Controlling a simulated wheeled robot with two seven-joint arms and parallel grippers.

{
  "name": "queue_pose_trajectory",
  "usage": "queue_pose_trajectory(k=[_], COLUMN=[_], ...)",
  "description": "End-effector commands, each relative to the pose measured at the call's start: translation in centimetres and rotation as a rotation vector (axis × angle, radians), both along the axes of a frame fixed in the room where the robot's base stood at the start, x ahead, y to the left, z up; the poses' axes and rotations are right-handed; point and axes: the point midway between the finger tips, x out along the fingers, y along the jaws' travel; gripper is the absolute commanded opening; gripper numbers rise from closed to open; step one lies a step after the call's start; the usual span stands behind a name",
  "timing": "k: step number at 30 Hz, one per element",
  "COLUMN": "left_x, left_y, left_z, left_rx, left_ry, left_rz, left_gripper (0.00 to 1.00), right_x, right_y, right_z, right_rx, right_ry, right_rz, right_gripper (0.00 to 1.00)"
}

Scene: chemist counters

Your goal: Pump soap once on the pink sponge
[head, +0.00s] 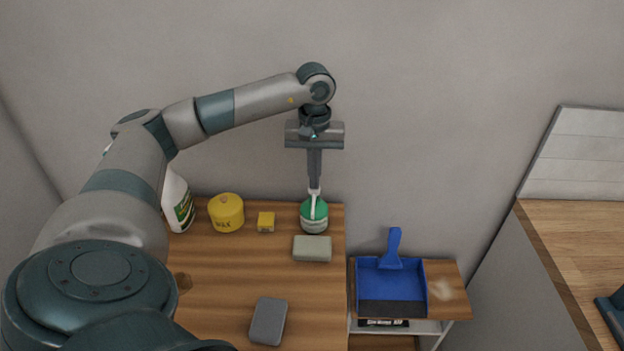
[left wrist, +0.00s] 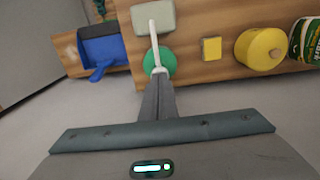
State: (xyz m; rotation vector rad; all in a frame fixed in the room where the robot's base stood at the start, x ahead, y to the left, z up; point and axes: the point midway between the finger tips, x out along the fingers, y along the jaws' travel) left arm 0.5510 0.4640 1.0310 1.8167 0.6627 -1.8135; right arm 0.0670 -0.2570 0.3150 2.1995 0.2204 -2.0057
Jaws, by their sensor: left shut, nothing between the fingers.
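A soap dispenser (head: 314,217) with a green and pale body and a white pump top stands near the back right edge of the wooden counter. In the left wrist view its green body (left wrist: 160,63) lies under the white spout (left wrist: 153,42), which reaches over a pale grey-green block (left wrist: 153,16). That block (head: 312,248), sponge-like, lies just in front of the dispenser. No clearly pink sponge shows. My left gripper (head: 314,184) is shut and empty, pointing down with its tips right at the pump top. I cannot tell whether they touch it. My right gripper is not in view.
A yellow wax tin (head: 226,212), a small yellow block (head: 266,222) and a white spray bottle (head: 178,203) stand left of the dispenser. A dark grey block (head: 268,321) lies nearer. A blue dustpan (head: 391,279) lies on a lower shelf at right. The wall is close behind.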

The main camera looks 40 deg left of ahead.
Motion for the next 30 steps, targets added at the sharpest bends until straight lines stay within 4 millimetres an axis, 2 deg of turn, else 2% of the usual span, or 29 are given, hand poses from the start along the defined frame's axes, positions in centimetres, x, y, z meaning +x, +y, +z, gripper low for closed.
queue_pose_trajectory(k=[9,17,30], left_x=[-0.1,-0.1,-0.1], left_y=[-0.1,-0.1,-0.1], left_z=[-1.2,-1.1,0.7], left_rx=[0.0,0.0,0.0], left_ry=[0.004,0.005,0.005], left_rz=[-0.001,-0.001,-0.002], left_gripper=[0.0,0.0,0.0], right_x=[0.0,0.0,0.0], right_y=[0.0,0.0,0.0], right_z=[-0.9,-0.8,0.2], right_rx=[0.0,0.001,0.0], right_ry=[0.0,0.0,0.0], right_rz=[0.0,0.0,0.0], right_gripper=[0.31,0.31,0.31])
